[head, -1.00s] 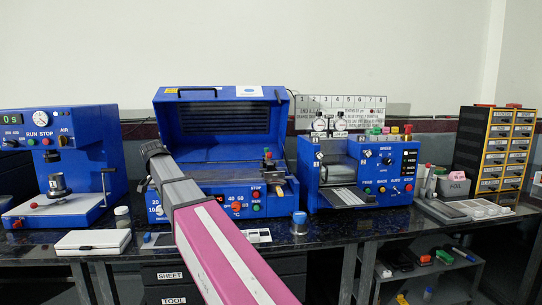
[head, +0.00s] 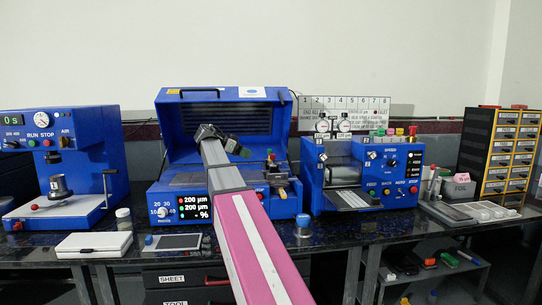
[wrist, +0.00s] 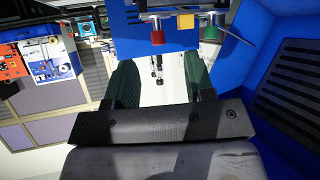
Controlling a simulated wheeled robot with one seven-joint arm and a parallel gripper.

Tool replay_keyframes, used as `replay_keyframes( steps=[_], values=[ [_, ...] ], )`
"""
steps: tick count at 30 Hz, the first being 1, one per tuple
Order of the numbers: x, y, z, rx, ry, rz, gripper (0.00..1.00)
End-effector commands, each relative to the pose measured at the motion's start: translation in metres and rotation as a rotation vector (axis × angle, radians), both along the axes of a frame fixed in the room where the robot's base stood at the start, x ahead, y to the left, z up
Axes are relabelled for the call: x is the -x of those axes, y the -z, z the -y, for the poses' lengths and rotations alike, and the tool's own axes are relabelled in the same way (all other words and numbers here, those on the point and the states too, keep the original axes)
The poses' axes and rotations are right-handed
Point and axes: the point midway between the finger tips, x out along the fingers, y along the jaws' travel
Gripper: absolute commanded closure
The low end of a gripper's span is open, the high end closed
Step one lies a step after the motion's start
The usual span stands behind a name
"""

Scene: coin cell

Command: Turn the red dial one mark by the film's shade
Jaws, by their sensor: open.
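In the head view, a small red knob (head: 270,154), which looks like the red dial, tops the coating fixture at the right of the middle blue machine (head: 275,203). A small display (head: 194,206) on that machine's front reads 200 µm twice and a dash before a percent sign. My gripper (head: 228,140) is left of the knob, in front of the open hood. In the wrist view its dark green fingers (wrist: 158,75) are apart with nothing between them. Red and green parts (wrist: 157,36) and a yellow part show beyond the fingertips. No mark on the dial is readable.
The open hood (head: 225,93) stands behind my gripper. A blue press (head: 60,160) is at left and a roller machine (head: 360,175) at right. My arm hides part of the middle machine.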

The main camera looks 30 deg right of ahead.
Motion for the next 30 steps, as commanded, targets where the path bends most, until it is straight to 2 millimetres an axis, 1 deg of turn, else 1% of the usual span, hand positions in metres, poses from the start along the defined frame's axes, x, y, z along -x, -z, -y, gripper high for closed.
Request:
replay_keyframes(
  steps=[1,3,7,11,21,24,27,30],
  values=[
    [0.002,-0.009,0.013,0.039,0.031,0.022,0.51],
    [0.006,-0.017,0.025,0.079,0.061,0.045,0.51],
    [0.008,-0.021,0.035,0.109,0.081,0.060,0.51],
    [0.009,-0.016,0.048,0.109,0.081,0.059,0.51],
    [0.013,0.007,0.101,0.107,0.081,0.058,0.51],
    [0.013,0.013,0.114,0.107,0.080,0.058,0.51],
    [0.014,0.016,0.123,0.106,0.080,0.057,0.51],
    [0.014,0.019,0.128,0.106,0.079,0.058,0.51]
  ],
)
